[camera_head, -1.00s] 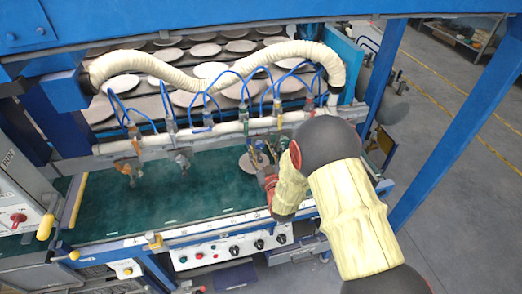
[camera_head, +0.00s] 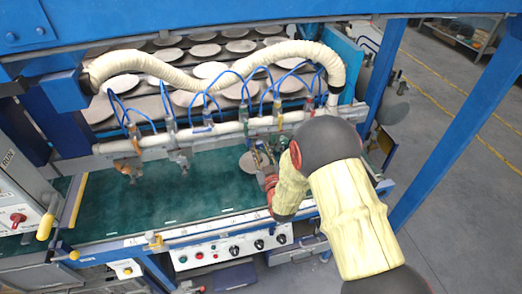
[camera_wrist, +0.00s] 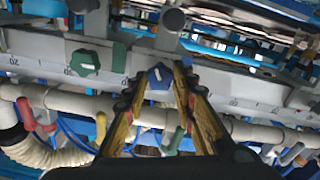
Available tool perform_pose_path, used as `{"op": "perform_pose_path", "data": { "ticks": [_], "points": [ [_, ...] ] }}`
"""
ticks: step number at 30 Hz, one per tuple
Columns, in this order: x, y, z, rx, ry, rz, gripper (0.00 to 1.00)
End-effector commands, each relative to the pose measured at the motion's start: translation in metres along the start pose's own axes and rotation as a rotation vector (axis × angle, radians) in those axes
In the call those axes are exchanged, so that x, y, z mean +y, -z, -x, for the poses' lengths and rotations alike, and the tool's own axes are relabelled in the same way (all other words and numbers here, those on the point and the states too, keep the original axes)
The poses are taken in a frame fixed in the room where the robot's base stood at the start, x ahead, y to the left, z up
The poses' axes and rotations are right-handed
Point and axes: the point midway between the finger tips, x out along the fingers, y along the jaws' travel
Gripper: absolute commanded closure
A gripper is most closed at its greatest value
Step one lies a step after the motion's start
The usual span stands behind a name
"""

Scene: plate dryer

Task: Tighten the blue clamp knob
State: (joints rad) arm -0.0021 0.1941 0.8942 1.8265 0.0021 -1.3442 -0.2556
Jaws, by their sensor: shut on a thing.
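The blue clamp knob (camera_wrist: 159,76) has a pale mark on its face and sits on a grey rail with a scale, in the upper middle of the wrist view. My gripper (camera_wrist: 157,86) has its two yellow-and-black fingers closed around the knob, one on each side. In the head view my gripper (camera_head: 262,160) is over the right part of the green belt, near the spray bar. My arm and wrist partly cover it there, and I cannot make out the blue knob in that view.
A green knob (camera_wrist: 85,62) sits on the same rail to the left. A red-handled valve (camera_wrist: 35,118) and blue hoses hang close below it. In the head view a white pipe (camera_head: 225,129) crosses behind my gripper. The green belt (camera_head: 120,210) is largely clear.

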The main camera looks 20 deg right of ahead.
Motion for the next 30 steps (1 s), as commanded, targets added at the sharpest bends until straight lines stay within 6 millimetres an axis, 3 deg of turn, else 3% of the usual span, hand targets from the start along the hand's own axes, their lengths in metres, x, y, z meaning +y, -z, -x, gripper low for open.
{"op": "perform_pose_path", "data": {
  "ticks": [11,30],
  "points": [
    [-0.0006,-0.0026,0.0000,0.002,0.000,-0.162,0.99],
    [-0.0004,-0.0037,0.0000,0.002,0.000,-0.758,0.99]
  ]
}}
